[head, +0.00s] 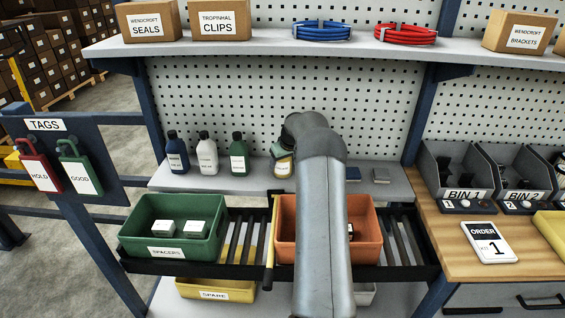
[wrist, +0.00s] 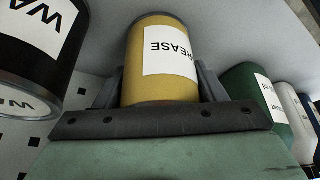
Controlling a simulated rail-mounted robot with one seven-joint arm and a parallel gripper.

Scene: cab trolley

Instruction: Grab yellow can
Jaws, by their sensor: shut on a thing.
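The yellow can (wrist: 160,58) has a white label with letters ending in "REASE", upside down in the wrist view. It stands between the two fingers of my gripper (wrist: 158,84), one on each side, and my gripper is shut on it. In the head view the can (head: 283,168) shows beside my grey arm at the middle shelf, partly covered by it. My gripper is mostly hidden behind the arm there. Whether the can still touches the shelf, I cannot tell.
A green bottle (head: 239,155), a white bottle (head: 208,155) and a blue bottle (head: 178,153) stand left of the can. A dark can (wrist: 40,45) is close on its other side. Green (head: 132,228) and orange (head: 285,250) bins sit below.

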